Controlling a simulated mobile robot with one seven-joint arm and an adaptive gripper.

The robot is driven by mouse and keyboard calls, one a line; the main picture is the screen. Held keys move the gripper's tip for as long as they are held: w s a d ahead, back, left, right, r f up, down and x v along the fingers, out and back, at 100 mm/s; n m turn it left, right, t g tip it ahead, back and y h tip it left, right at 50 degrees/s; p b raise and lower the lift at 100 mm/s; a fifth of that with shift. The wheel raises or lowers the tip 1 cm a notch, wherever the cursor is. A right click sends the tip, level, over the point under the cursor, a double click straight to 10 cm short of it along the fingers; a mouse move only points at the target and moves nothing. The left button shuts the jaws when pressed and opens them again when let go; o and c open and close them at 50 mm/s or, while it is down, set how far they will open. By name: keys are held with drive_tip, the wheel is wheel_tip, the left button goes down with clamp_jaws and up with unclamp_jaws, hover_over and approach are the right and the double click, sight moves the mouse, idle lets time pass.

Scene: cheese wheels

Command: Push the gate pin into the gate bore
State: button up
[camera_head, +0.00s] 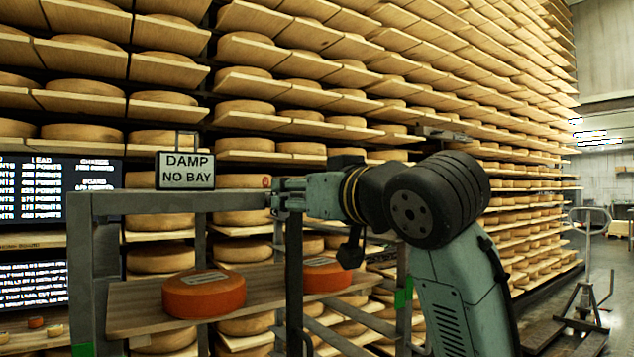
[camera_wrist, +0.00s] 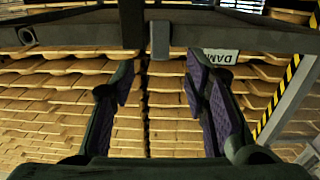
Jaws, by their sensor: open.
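My gripper (camera_head: 276,193) reaches left to the upper corner of a grey metal frame (camera_head: 150,203) in the head view. In the wrist view my gripper (camera_wrist: 162,78) is open, its purple-padded fingers apart with nothing clearly held. A small grey block (camera_wrist: 160,40) shows beyond the gap between the fingertips, beside a dark upright post (camera_wrist: 132,24). A round hollow end (camera_wrist: 27,37) on the dark bar at upper left looks like a bore. A small red spot (camera_head: 266,181) shows on the frame near my gripper. I cannot tell the gate pin for certain.
Two orange-red wheels (camera_head: 203,293) (camera_head: 327,275) lie on a wooden board in the frame. A "DAMP NO BAY" sign (camera_head: 185,170) stands on the top bar. Tall cheese shelves (camera_head: 330,95) fill the back. Open floor and a trolley (camera_head: 583,305) are at right.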

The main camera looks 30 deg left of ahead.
sight(285, 193)
drive_tip(key=shift+p+x, duration=0.6)
drive_tip(key=shift+x, duration=1.65)
clamp_jaws()
drive_tip(key=shift+a, duration=0.1)
unclamp_jaws()
